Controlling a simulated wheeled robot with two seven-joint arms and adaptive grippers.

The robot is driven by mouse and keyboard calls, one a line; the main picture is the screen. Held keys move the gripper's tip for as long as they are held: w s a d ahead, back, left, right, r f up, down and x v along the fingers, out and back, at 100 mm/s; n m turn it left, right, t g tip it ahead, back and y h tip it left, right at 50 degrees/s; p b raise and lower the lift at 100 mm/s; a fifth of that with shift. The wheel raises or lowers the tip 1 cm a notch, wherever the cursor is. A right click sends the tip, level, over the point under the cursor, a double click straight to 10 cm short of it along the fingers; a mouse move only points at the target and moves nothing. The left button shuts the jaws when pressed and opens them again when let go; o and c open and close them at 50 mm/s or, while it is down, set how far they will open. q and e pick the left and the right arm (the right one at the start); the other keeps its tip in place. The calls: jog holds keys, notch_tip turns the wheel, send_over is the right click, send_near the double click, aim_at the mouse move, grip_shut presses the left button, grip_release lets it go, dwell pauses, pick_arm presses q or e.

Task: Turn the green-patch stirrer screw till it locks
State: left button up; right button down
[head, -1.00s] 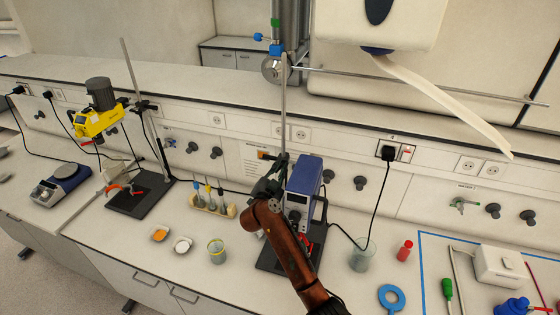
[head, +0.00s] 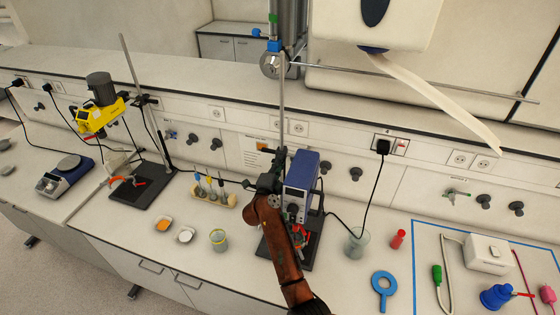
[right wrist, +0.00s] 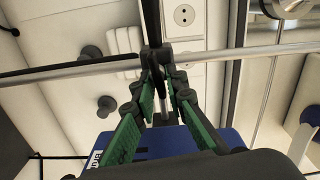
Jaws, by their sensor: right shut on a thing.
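The blue stirrer (head: 302,172) stands on a dark base (head: 307,258) with an upright silver rod (head: 283,110) beside it. My right gripper (head: 268,182) is at the clamp area by the rod, left of the blue housing. In the right wrist view its green-padded fingers (right wrist: 160,82) close on a small dark part in front of the rod (right wrist: 70,72), apparently the stirrer screw. The fingers hide most of that part, and I cannot make out its green patch. The blue housing also shows low in the wrist view (right wrist: 180,143). My left gripper is not in view.
A yellow stirrer (head: 98,118) on its own stand is at the left, near a balance (head: 66,172). A tube rack (head: 213,190), small dishes and a beaker (head: 218,240) stand left of my arm.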

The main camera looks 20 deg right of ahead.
jog(key=shift+f+m, duration=0.15)
jog(key=shift+m, duration=0.55)
jog(key=c, duration=1.9)
grip_release()
jog(key=shift+c, duration=0.2)
